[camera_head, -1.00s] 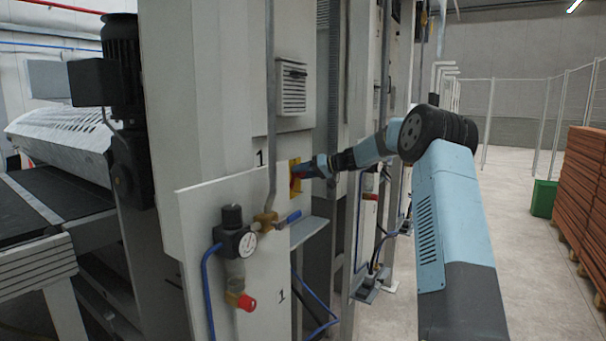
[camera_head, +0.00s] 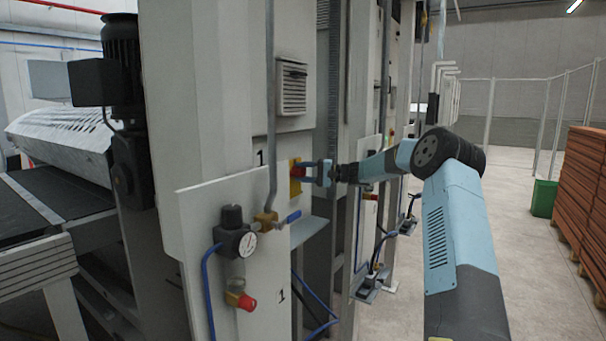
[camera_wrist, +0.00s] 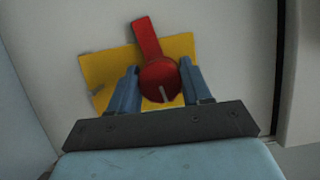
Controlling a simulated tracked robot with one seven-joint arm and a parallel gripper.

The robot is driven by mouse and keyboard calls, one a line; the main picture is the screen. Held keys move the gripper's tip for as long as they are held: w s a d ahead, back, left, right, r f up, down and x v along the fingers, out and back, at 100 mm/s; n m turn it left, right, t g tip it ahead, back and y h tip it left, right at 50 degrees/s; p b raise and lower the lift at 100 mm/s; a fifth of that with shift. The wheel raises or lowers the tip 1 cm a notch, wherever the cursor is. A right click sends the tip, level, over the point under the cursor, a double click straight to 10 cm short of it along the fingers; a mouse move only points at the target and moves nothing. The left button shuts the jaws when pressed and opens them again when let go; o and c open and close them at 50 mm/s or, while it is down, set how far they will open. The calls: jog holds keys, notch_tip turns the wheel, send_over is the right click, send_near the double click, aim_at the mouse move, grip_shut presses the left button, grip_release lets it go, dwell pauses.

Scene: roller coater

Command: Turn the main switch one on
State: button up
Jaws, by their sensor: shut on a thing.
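The main switch one is a red rotary knob (camera_head: 297,172) on a yellow plate (camera_head: 295,187), on the grey machine cabinet below the label "1". In the wrist view, the red knob (camera_wrist: 160,78) has a long handle pointing up and slightly left, and the yellow plate (camera_wrist: 101,73) looks tilted. My gripper (camera_head: 301,172) reaches the switch from the right. In the wrist view, the blue fingers of my gripper (camera_wrist: 159,68) stand on both sides of the knob's round part, shut on it. The exact contact at the fingertips is hard to see.
A grey ledge (camera_head: 312,231) juts out below my gripper.

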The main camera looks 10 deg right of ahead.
jog(key=shift+d+f+m+t+y, duration=0.1)
jog(key=shift+m+t+y, duration=0.1)
jog(key=shift+m, duration=0.4)
jog(key=shift+d+f+m+t+y, duration=0.1)
jog(key=shift+m+y, duration=0.1)
jog(key=shift+m, duration=0.4)
jog(key=shift+a, duration=0.1)
jog(key=o, duration=0.9)
jog(key=shift+w, duration=0.1)
jog(key=shift+o, duration=0.7)
jog(key=v, duration=1.4)
jog(key=shift+f, duration=0.1)
